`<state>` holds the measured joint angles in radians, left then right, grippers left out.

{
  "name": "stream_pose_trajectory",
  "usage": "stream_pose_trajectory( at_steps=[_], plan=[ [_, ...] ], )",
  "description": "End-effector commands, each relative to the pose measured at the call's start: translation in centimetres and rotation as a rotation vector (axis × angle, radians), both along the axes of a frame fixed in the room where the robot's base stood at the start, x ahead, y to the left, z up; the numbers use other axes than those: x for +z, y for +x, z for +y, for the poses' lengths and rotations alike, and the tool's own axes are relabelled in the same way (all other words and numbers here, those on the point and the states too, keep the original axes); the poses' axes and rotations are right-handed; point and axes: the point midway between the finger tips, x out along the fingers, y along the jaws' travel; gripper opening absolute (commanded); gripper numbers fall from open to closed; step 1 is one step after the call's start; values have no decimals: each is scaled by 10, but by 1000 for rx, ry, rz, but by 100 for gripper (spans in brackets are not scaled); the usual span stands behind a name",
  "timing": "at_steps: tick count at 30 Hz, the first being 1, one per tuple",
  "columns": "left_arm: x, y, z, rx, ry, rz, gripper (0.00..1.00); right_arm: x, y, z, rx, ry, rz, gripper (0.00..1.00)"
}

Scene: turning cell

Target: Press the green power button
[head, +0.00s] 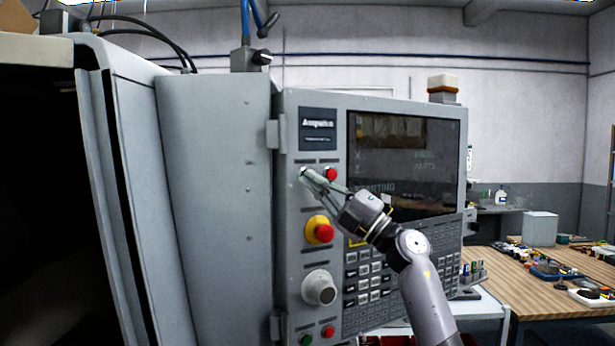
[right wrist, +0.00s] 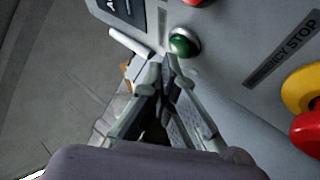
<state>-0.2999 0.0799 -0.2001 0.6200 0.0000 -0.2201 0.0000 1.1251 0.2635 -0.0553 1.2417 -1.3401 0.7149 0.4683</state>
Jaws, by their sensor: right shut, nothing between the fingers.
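The green power button (right wrist: 182,44) sits in a light ring on the grey control panel (head: 292,225). In the head view it is mostly hidden behind my right fingertips. My right gripper (head: 308,174) is shut and empty, reaching in from the lower right to the button at the panel's upper left. In the right wrist view the closed fingertips (right wrist: 168,64) are just below the button. I cannot tell whether they touch it. My left gripper is not in view.
A red button (head: 330,174) is right of the green one. The emergency stop (head: 320,230) on its yellow base and a grey knob (head: 319,288) are below. The dark screen (head: 405,160) and keypad are beside my right arm. A wooden table (head: 520,268) with tools stands at right.

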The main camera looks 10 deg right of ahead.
Motion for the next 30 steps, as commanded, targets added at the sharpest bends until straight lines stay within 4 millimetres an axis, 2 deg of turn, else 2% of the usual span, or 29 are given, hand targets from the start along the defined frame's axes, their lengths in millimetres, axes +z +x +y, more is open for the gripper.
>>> stream_pose_trajectory(
  at_steps=[12,24,30],
  plan=[
    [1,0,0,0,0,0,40,0,-5,-2,-1,-1,0,0],
    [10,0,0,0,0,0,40,0,-42,-11,-1,-2,1,0],
    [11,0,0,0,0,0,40,0,-52,-12,1,-1,1,0]
  ],
)
